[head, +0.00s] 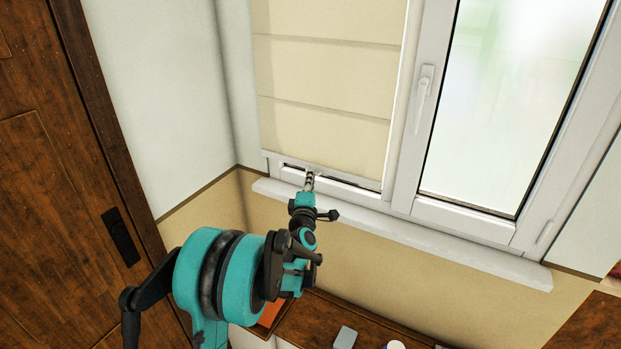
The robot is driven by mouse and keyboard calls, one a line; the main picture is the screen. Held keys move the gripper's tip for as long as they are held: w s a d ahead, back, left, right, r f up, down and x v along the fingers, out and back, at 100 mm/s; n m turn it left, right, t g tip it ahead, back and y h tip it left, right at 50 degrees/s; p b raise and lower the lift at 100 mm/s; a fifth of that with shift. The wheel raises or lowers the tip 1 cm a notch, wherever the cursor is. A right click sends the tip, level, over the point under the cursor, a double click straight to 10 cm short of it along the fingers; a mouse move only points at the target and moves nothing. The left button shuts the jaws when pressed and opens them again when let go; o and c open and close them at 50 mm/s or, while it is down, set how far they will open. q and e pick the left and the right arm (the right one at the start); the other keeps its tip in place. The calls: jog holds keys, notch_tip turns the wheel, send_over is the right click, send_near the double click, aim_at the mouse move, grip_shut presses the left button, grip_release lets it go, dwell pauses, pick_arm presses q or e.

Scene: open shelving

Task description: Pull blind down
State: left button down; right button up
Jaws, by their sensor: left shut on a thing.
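The cream blind (330,90) covers the left window pane in the head view. It hangs in wide folds, and its pale bottom bar (350,184) is near the bottom of the window frame, just above the sill. My left gripper (311,176) is at this bottom edge, shut on the blind's bottom part. The exact contact is small and partly hidden by the fingers. My left arm comes up from the lower left. My right gripper is not in view.
The white window sill (450,245) juts out below the window. The right pane (510,90) is uncovered, with a white handle (423,97) beside it. A brown wooden door (60,170) stands at the left. A wooden surface (375,335) with small objects is below.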

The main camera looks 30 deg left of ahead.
pick_arm(q)
jog(key=c, duration=1.7)
grip_release()
jog(key=v, duration=1.2)
jog(key=shift+r, duration=0.1)
